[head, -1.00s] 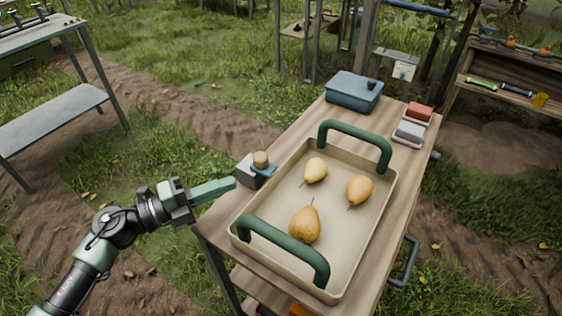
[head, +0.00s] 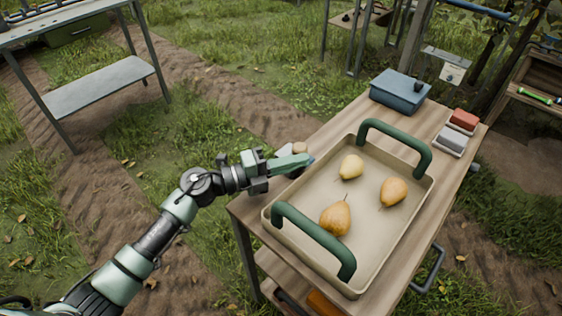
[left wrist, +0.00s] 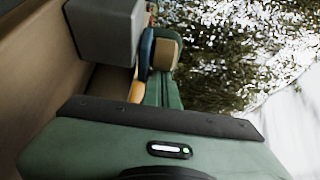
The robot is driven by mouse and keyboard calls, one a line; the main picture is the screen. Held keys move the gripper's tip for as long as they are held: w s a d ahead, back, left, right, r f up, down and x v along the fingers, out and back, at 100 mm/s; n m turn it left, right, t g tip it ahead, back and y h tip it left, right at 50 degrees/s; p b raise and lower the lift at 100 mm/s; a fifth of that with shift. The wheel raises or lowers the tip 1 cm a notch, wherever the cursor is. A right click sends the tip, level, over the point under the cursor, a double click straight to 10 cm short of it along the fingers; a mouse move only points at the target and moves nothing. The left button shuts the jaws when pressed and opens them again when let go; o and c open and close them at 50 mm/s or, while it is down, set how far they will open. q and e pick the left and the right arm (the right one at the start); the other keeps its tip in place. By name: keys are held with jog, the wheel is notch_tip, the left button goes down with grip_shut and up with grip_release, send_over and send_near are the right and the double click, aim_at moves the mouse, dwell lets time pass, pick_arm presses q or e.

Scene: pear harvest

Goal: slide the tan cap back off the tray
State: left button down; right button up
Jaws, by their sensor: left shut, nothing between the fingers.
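The tan cap (head: 299,148) shows just behind my left gripper's fingers in the head view, beside the tray's left side. A bit of its blue part (head: 311,160) shows at the fingertips. My left gripper (head: 306,161) is shut and empty, its green fingers hiding most of the grey block under the cap. In the left wrist view the grey block (left wrist: 104,30), blue part (left wrist: 147,48) and tan cap (left wrist: 166,53) lie close to the fingers (left wrist: 162,92); contact cannot be told. The beige tray (head: 385,238) has green handles and holds three pears. My right gripper is out of view.
The tray stands on a wooden cart top (head: 341,121). A blue box (head: 400,92) and small red (head: 463,119) and grey (head: 451,140) blocks stand at its far end. A metal shelf table (head: 100,88) stands at the left. Open grass lies left of the cart.

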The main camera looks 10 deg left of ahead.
aim_at(292, 152)
pick_arm(q)
jog(key=shift+w+d, duration=0.2)
jog(key=shift+d, duration=0.1)
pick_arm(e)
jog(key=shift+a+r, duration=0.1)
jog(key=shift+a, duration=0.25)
pick_arm(q)
jog(key=shift+a, duration=0.15)
jog(key=w+a, duration=0.1)
jog(key=w+a+b, duration=0.1)
jog(key=a, duration=0.1)
jog(key=shift+f+b, duration=0.1)
jog(key=shift+b, duration=0.2)
jog(key=shift+w+a, duration=0.1)
jog(key=shift+w, duration=0.05)
jog(key=shift+r, duration=0.2)
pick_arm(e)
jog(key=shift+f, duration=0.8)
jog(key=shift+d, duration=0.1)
pick_arm(q)
jog(key=shift+a, duration=0.1)
